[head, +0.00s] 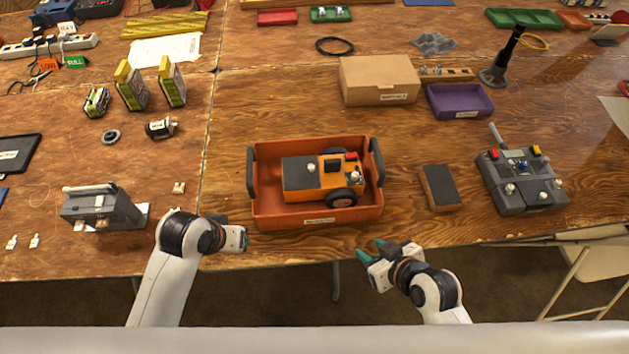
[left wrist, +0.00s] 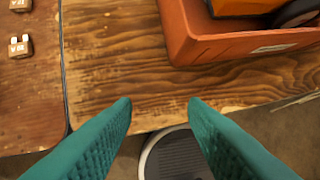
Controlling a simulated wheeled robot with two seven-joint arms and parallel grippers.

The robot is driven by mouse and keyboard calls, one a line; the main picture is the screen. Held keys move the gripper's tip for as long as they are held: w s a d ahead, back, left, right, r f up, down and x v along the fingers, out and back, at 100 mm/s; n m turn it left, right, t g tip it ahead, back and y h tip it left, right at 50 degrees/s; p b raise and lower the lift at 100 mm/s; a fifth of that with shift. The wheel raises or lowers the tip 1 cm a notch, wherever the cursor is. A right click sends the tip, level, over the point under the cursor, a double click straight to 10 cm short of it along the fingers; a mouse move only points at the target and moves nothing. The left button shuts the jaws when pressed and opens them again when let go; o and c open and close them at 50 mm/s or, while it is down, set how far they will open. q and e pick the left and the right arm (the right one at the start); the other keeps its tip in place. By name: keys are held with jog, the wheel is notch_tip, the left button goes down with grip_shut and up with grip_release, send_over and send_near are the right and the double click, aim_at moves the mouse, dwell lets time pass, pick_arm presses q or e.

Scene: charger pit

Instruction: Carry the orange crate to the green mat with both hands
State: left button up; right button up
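The orange crate (head: 275,214) stands on the wooden table near its front edge, with a dark handle at each side. A small orange and grey wheeled robot (head: 325,178) sits in it. The crate's corner also shows at the upper right of the left wrist view (left wrist: 205,50). My left gripper (left wrist: 160,102) is open and empty, over the table's front edge, left of and in front of the crate. My right gripper (head: 368,249) is in front of the crate's right front corner, apart from it; its green fingertips are spread with nothing between them. I see no green mat.
A dark block (head: 439,187) and a grey remote controller (head: 522,182) lie right of the crate. A grey device (head: 100,206) stands at the left. A cardboard box (head: 378,80) and a purple tray (head: 460,101) stand behind. The table directly behind the crate is clear.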

pick_arm(q)
jog(key=w+r, duration=0.3)
jog(key=w, duration=0.1)
pick_arm(e)
jog(key=w, duration=0.1)
jog(key=w+a+r+t, duration=0.1)
jog(key=w+t+y, duration=0.1)
jog(key=shift+a+r+n, duration=0.2)
jog(key=shift+r+n, duration=0.05)
jog(key=shift+n, duration=0.05)
pick_arm(q)
jog(key=n, duration=0.2)
send_near(248, 158)
jog(key=shift+s+r, duration=0.45)
pick_arm(e)
jog(key=w+d+r+m+t+h, duration=0.2)
jog(key=w+d+r+t+h, duration=0.1)
jog(key=w+d+t+h, duration=0.1)
jog(key=w+d+t, duration=0.1)
jog(key=w+t, duration=0.1)
jog(key=t, duration=0.1)
jog(key=shift+d+r+m+t, duration=0.2)
jog(key=shift+r+m+t, duration=0.2)
pick_arm(q)
jog(key=shift+w+f, duration=0.1)
jog(key=shift+f, duration=0.05)
pick_arm(e)
jog(key=shift+w, duration=0.25)
